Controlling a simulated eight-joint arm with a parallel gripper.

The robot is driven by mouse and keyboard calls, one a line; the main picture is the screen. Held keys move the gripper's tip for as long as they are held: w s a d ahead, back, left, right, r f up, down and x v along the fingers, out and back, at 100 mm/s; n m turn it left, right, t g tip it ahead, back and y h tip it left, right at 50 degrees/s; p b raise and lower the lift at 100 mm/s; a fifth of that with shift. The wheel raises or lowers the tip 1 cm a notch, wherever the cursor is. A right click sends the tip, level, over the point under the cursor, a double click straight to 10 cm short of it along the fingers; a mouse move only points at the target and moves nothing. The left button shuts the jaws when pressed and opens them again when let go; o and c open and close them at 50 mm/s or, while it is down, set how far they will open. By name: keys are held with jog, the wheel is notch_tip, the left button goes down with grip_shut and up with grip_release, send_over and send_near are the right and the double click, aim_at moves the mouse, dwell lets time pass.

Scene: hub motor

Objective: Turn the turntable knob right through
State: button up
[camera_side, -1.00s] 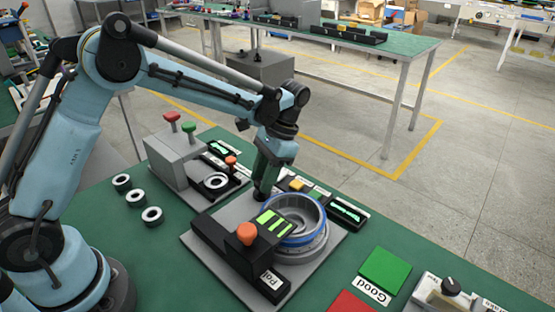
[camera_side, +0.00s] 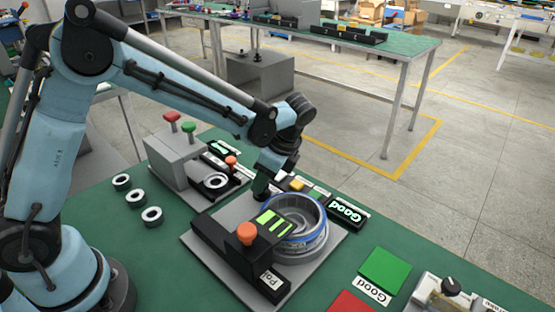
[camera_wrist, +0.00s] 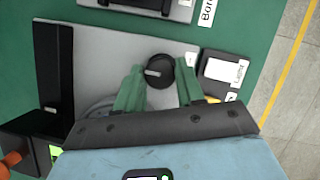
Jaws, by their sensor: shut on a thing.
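The turntable knob (camera_wrist: 160,70) is black and round with a pale pointer mark aimed left in the wrist view. My gripper (camera_wrist: 159,78) has its green fingers on either side of the knob and is shut on it. The turntable (camera_side: 297,222) carries a round metal hub with a blue rim on a grey plate (camera_side: 325,257).
A black block with an orange button (camera_side: 247,233) stands in front of the turntable. A grey press box (camera_side: 178,160) is behind left, with several rings (camera_side: 135,197) on the green table. A green pad (camera_side: 385,270) and a red pad (camera_side: 350,303) lie at the right.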

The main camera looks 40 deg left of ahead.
jog(key=shift+m+t, duration=0.3)
jog(key=shift+m, duration=0.6)
jog(key=o, duration=1)
jog(key=v, duration=1.2)
jog(key=shift+s+d, duration=0.1)
jog(key=shift+d, duration=0.05)
